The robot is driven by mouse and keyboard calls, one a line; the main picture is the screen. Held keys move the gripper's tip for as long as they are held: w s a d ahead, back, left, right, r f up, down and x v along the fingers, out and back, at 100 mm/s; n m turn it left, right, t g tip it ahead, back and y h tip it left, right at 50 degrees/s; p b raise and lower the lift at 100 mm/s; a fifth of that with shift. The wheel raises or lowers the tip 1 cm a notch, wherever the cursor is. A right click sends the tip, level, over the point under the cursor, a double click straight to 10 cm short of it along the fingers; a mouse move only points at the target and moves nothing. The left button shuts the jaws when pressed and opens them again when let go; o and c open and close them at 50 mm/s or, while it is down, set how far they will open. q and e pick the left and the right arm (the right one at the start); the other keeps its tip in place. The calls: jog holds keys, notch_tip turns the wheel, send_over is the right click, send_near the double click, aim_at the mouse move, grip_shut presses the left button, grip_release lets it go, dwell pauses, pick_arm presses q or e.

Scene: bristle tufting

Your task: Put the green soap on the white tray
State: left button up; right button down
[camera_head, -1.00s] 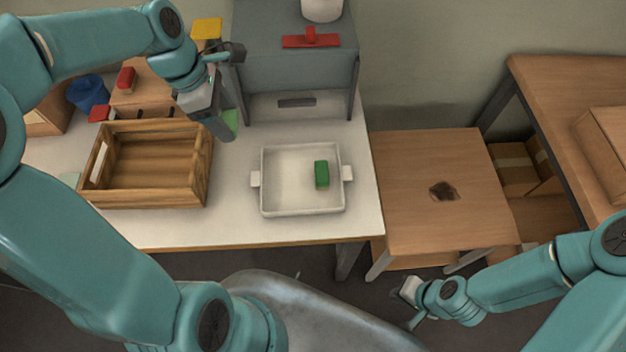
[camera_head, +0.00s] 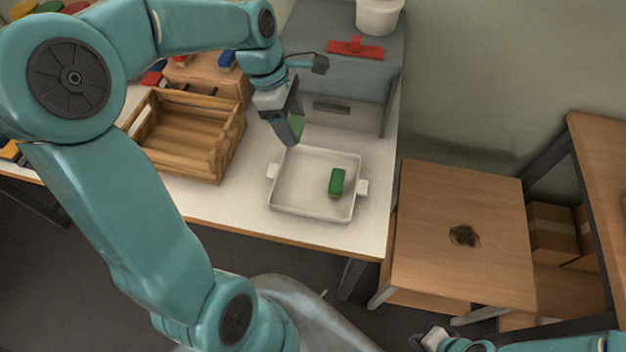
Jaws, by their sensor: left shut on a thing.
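My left gripper (camera_head: 292,138) is shut on the light green soap (camera_head: 298,125), which is mostly hidden between the fingers. They are at the back left corner of the white tray (camera_head: 312,213); how high above it I cannot tell. The tray is shallow, with a raised rim and a handle on each side. A darker green block (camera_head: 337,182) lies in its right half, apart from the gripper. My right gripper (camera_head: 428,338) is at the bottom edge, partly cut off, away from the tray; its jaws are unclear.
A wooden crate (camera_head: 180,158) stands left of the tray. A wooden side table (camera_head: 465,205) with a dark mark is at the right. White tabletop (camera_head: 235,205) is free between crate and tray.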

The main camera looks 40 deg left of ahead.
pick_arm(q)
send_over(299, 181)
jog(key=a, duration=0.1)
jog(key=f, duration=1.4)
jog(key=shift+s+a+b, duration=0.1)
jog(key=shift+s+b, duration=0.1)
jog(key=shift+b, duration=0.15)
notch_tip(299, 181, down, 4)
jog(key=shift+r, duration=0.2)
jog(key=shift+w+f, duration=0.1)
jog(key=shift+f, duration=0.4)
jog(key=shift+r, duration=0.1)
jog(key=o, duration=1)
jog(key=shift+f, duration=0.2)
jog(key=shift+o, duration=0.2)
jog(key=shift+r, duration=0.1)
